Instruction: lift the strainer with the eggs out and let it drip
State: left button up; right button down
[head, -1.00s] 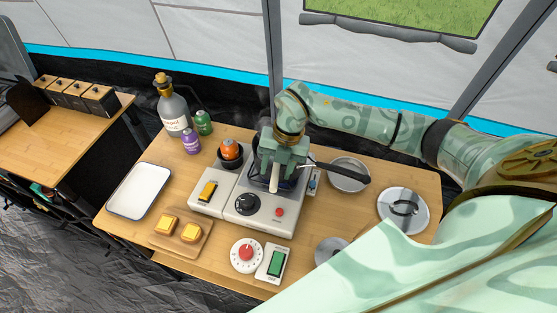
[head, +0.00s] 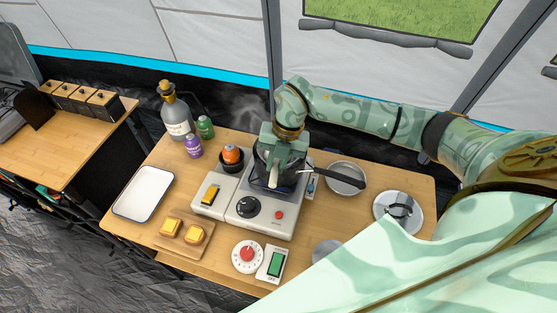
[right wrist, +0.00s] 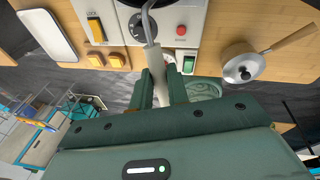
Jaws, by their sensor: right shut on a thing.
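My right gripper (head: 283,160) is shut on the pale handle (head: 272,176) of the strainer, over the grey cooker (head: 262,214). In the right wrist view the handle (right wrist: 155,75) sits between the jaws of the gripper (right wrist: 160,95), and a grey metal stem runs from it to the top edge. The strainer's bowl is hidden behind my gripper or cut off, and I see no eggs in it. A dark pot (head: 262,165) shows partly behind the gripper. I cannot tell how far the strainer is clear of it. My left gripper is not in view.
A pan (head: 346,178) with a dark handle stands close right. A lid-like disc (head: 385,207) lies farther right. An orange-brown round thing (head: 231,154) sits in a dark cup left of the cooker. A bottle (head: 178,120), a white tray (head: 143,192) and a red-knobbed timer (head: 247,256) stand around.

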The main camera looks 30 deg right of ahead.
jog(key=shift+a+r+p+v, duration=0.1)
jog(key=shift+a+p+v, duration=0.25)
jog(key=shift+p+v, duration=0.9)
jog(key=shift+a+r+p+v, duration=0.1)
jog(key=shift+a+p+v, duration=0.2)
jog(key=shift+p+v, duration=0.95)
jog(key=shift+a+r+p+v, duration=0.1)
jog(key=shift+a+p+v, duration=0.25)
jog(key=shift+p+v, duration=0.9)
jog(key=shift+d+r+b, duration=0.1)
jog(key=shift+r+b, duration=0.1)
jog(key=shift+b, duration=0.25)
jog(key=shift+f, duration=0.45)
jog(key=p+v, duration=0.2)
jog(key=a+p+v, duration=0.1)
jog(key=v, duration=0.2)
jog(key=shift+a+r+p, duration=0.1)
jog(key=shift+r+p, duration=0.05)
jog(key=shift+p, duration=0.25)
